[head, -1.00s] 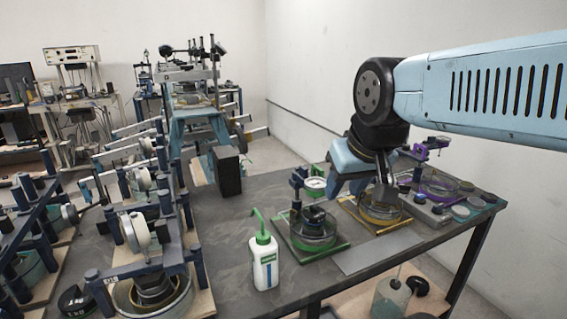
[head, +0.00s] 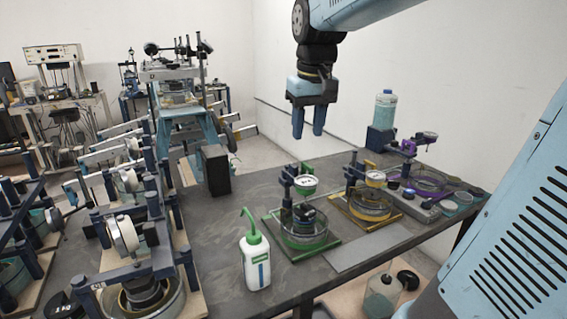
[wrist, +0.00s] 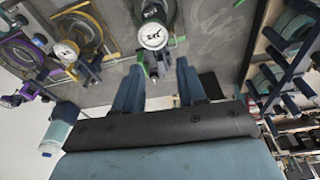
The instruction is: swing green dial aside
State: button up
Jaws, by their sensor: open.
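The green dial (head: 306,185) is a round white-faced gauge with a green rim. It sits on a dark blue post above a round green-framed dish (head: 305,229) on the table. In the wrist view the dial (wrist: 153,36) shows just beyond my fingertips, a little left of the gap's middle. My gripper (head: 309,134) hangs in the air above and behind the dial, fingers pointing down. It is open and empty. In the wrist view my gripper's two blue fingers (wrist: 160,76) are apart and do not touch the dial.
A yellow dial (head: 375,179) stands on a similar yellow-framed station to the right, with a purple one (head: 430,136) beyond. A white bottle with a green spout (head: 255,258) stands front left. Weighted lever frames (head: 130,225) fill the left. A grey plate (head: 366,248) lies in front.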

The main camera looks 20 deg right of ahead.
jog(key=g, duration=0.2)
send_over(293, 165)
jog(key=shift+n, duration=0.4)
notch_tip(293, 165, down, 14)
jog(key=shift+r, duration=0.2)
grip_shut()
dwell(0.5)
jog(key=shift+d, duration=0.3)
